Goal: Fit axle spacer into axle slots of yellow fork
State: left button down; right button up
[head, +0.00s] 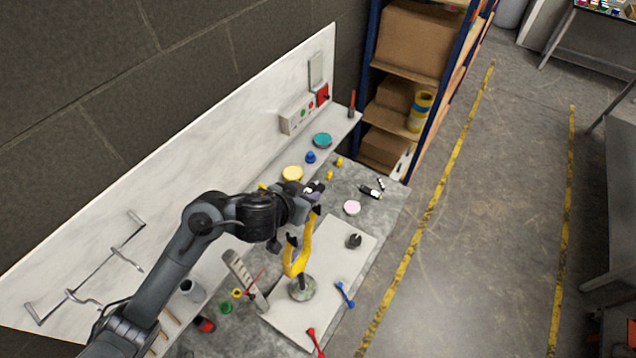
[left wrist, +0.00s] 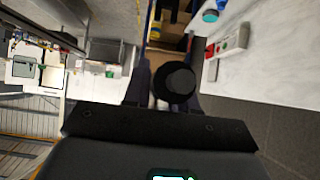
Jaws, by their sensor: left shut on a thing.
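The yellow fork (head: 305,250) stands tilted on a round grey stand (head: 303,289) on the bench, its prongs ending in dark tips. My left gripper (head: 316,188) is above and behind the fork's upper end, apart from the stand. In the left wrist view, a black round part (left wrist: 176,82), which looks like the axle spacer, sits between the two dark fingers of my left gripper (left wrist: 165,84), shut on it. In the head view the spacer is mostly hidden by the gripper, and I cannot tell whether it touches the fork. My right gripper is not in view.
A pale board (head: 340,265) lies under the stand, with a blue tool (head: 345,295), a red tool (head: 316,341) and a dark holder (head: 354,241). A pink disc (head: 352,208) and yellow lid (head: 292,173) lie behind. The marble wall panel (head: 190,175) bounds the left.

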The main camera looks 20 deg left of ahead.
pick_arm(q)
jog(key=shift+f, duration=0.15)
dwell(0.4)
notch_tip(320, 180, down, 6)
jog(key=b, duration=0.4)
jog(key=shift+s+r+b, duration=0.1)
jog(key=shift+r+b, duration=0.1)
jog(key=shift+b, duration=0.15)
jog(key=shift+p, duration=0.75)
dwell(1.7)
jog(key=shift+f+b, duration=0.4)
jog(key=shift+f, duration=0.1)
dwell(0.4)
jog(key=shift+f+b, duration=0.8)
jog(key=shift+f, duration=0.35)
